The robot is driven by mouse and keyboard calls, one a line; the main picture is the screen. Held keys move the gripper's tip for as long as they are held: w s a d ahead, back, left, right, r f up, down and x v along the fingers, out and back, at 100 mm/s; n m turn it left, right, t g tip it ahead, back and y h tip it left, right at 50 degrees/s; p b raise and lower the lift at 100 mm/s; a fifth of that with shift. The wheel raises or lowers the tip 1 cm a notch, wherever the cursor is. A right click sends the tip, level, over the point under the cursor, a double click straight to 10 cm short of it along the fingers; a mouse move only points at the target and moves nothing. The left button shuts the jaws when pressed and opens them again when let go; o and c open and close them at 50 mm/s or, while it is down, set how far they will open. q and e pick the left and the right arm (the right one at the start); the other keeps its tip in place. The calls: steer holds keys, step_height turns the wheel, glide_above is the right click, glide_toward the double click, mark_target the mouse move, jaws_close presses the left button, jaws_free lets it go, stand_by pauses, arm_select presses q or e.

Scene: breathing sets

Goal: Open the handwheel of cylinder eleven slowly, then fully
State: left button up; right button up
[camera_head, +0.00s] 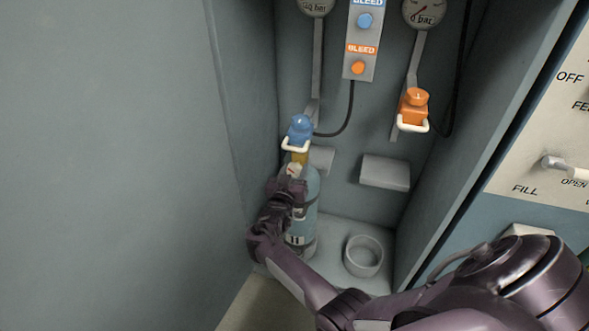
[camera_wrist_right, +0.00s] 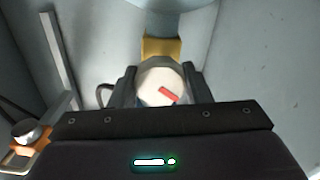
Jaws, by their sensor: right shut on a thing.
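Cylinder eleven (camera_head: 297,227) is a light blue bottle marked 11, standing upright at the left of the bay. A brass-yellow valve (camera_head: 300,157) is on its top; it also shows in the wrist view (camera_wrist_right: 161,48). The handwheel (camera_wrist_right: 155,83) is a pale round knob with a red mark, partly hidden by my fingers. My right gripper (camera_head: 291,181) is shut on the handwheel, with one finger on each side of it in the wrist view (camera_wrist_right: 158,90). My left gripper is in neither view.
A blue connector (camera_head: 300,130) with a pale loop sits just above the valve. An orange connector (camera_head: 413,106) hangs at the right above an empty round holder (camera_head: 364,256). Bay walls stand close on both sides. A labelled panel (camera_head: 545,150) is at the right.

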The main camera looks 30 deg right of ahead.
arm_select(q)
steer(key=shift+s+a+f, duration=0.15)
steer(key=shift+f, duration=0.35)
arm_select(e)
steer(key=shift+n, duration=0.7)
steer(key=o, duration=1)
